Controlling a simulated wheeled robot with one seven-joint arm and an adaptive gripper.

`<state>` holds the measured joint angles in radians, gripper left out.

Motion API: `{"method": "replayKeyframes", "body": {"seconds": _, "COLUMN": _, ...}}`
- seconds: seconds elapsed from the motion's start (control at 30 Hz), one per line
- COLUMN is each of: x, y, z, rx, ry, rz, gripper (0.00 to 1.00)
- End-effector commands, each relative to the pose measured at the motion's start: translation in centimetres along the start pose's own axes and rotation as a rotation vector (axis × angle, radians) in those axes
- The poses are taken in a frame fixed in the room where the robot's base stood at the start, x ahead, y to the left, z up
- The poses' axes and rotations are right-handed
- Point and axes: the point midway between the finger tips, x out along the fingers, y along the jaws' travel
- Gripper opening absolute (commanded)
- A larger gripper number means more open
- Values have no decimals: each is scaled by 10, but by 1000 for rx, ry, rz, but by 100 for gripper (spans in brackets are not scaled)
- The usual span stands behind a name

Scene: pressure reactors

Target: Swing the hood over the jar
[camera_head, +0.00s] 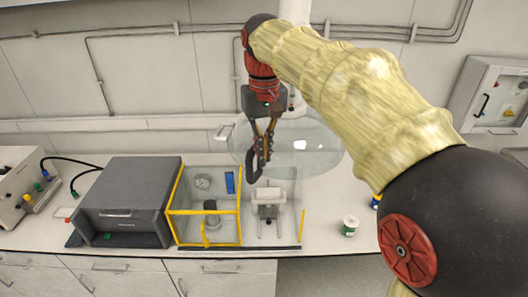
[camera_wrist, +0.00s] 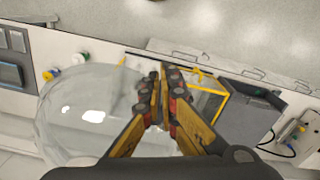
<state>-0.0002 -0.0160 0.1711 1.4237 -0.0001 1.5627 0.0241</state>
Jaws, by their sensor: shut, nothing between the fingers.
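The hood (camera_head: 315,148) is a large clear dome hanging above the bench, right of centre in the head view. It also shows in the wrist view (camera_wrist: 85,112), on the left. A white jar with green on it (camera_head: 350,227) stands on the bench below and to the right of the hood; it appears near the top left in the wrist view (camera_wrist: 82,57). My gripper (camera_head: 261,160) is shut and empty at the hood's left part. In the wrist view, its fingertips (camera_wrist: 161,78) are together beside the dome's edge. I cannot tell whether they touch it.
A yellow-framed clear enclosure (camera_head: 207,243) and a grey box (camera_head: 125,205) stand left of my gripper. A clear-walled unit (camera_head: 268,208) is below it. A blue-and-yellow jar (camera_head: 376,201) is partly hidden by my arm.

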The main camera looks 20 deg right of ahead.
Motion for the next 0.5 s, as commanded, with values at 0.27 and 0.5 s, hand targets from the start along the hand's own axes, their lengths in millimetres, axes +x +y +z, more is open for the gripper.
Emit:
{"method": "replayKeyframes", "body": {"seconds": 0.27, "x": 0, "y": 0, "z": 0, "rx": 0, "ry": 0, "rz": 0, "gripper": 20}}
{"method": "replayKeyframes", "body": {"seconds": 0.5, "x": 0, "y": 0, "z": 0, "rx": 0, "ry": 0, "rz": 0, "gripper": 33}}
